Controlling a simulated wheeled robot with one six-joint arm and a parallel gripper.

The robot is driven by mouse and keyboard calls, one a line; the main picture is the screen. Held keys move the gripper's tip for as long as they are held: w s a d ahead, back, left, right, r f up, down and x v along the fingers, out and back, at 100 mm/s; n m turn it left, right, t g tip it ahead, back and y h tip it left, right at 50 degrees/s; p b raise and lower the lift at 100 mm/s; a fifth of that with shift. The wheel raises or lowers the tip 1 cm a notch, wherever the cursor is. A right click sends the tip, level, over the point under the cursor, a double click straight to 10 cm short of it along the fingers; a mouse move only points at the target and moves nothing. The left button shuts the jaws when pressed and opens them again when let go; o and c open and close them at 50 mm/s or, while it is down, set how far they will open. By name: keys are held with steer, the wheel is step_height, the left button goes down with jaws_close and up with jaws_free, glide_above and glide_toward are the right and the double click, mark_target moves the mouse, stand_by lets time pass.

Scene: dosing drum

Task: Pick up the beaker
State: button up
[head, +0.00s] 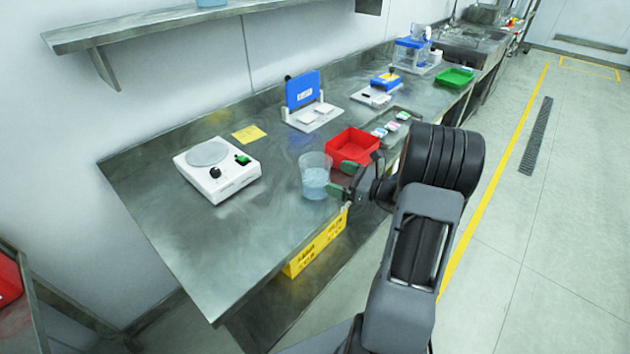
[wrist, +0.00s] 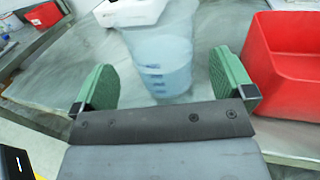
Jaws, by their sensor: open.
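The beaker (head: 315,176) is clear, holds pale blue liquid and stands upright near the front edge of the steel bench. My gripper (head: 342,180) is open, with its green fingers just to the right of the beaker in the head view. In the wrist view the beaker (wrist: 160,62) lies ahead and between the two open green fingers of my gripper (wrist: 165,82), with bench surface showing on both sides. I cannot tell whether the fingertips have reached its sides. The beaker's top is cut off in the wrist view.
A red bin (head: 352,149) stands close beside the beaker; it is right of the right finger in the wrist view (wrist: 290,80). A white stirrer device (head: 217,170) stands to the left. A yellow box (head: 316,245) is below the bench edge.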

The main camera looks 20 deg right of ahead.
mark_target(330, 175)
steer(key=shift+p+x, duration=0.45)
steer(key=shift+x, duration=2.65)
steer(key=shift+s+a+f, duration=0.1)
steer(key=shift+a, duration=0.05)
steer(key=c, duration=0.9)
steer(key=shift+c, duration=0.6)
